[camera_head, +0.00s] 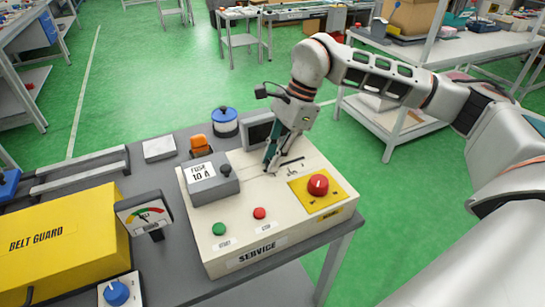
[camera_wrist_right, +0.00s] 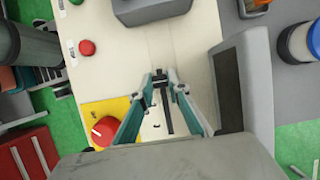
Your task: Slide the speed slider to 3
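The speed slider's dark slot (camera_head: 292,161) is cut into the top of the cream service panel (camera_head: 250,220). It also shows between my fingers in the wrist view (camera_wrist_right: 165,118). My right gripper (camera_head: 270,165) points down at the end of the slot nearer the grey fuse box. In the wrist view its teal fingertips (camera_wrist_right: 163,76) close in on the small black slider knob (camera_wrist_right: 159,80), with little gap. The scale marks beside the slot are too small to read. My left gripper is not in view.
A grey fuse box (camera_head: 212,187) and a dark screen (camera_head: 257,132) stand close to the gripper. A red knob on a yellow plate (camera_head: 318,185) sits to the right. Green (camera_head: 219,229) and red (camera_head: 259,213) buttons are at the front.

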